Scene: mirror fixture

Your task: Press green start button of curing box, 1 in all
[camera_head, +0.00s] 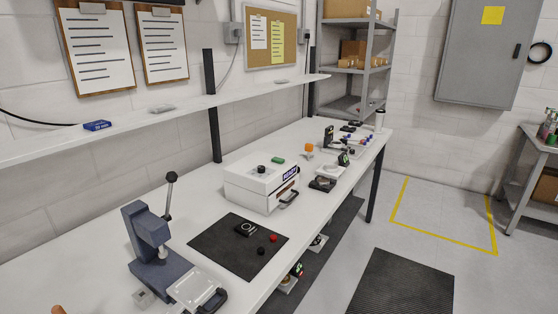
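The curing box seems to be the white box (249,190) in the middle of the long white bench. It has a black knob (261,169) on top, a dark blue label (290,173), a brownish window and a dark handle (289,199) on its right-hand front. A small green piece (277,160) shows at the box's back edge; I cannot tell whether it is on the box or on the bench behind. No green start button can be made out clearly on the box front.
A blue-grey lever press (149,238) stands on the near bench, beside a black mat (223,247) with small black and red pieces. A clear-lidded tray (196,289) is near the front edge. A shelf (190,105) runs above. Floor right of the bench is mostly clear.

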